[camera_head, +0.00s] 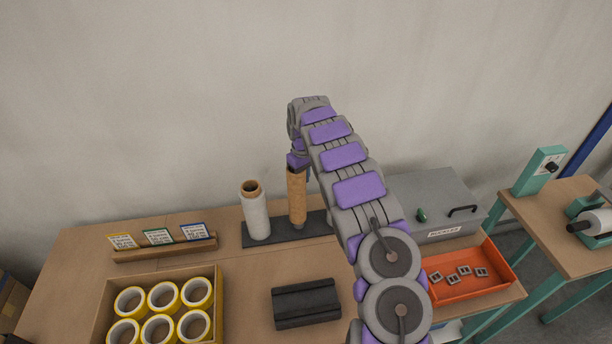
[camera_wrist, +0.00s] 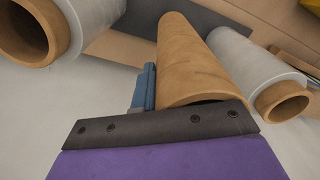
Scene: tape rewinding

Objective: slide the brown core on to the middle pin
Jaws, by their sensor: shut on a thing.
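The brown core (camera_head: 297,199) stands upright in my gripper (camera_head: 297,166), which is shut on its upper part. It also shows in the wrist view (camera_wrist: 190,62), against the black bar of my gripper and a blue finger pad. The core is over the middle of the dark pin base (camera_head: 266,235), beside a white film roll (camera_head: 256,216). A short grey stub shows under the core's lower end; I cannot tell how far the core is around the middle pin. The wrist view shows white rolls on both sides of the core, left (camera_wrist: 78,22) and right (camera_wrist: 243,62).
A box of yellow tape rolls (camera_head: 217,310) and a card holder (camera_head: 165,250) are at left. A black block (camera_head: 306,303) lies in front of the base. An orange tray (camera_head: 470,290) and grey case (camera_head: 430,195) are at right, partly behind my arm.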

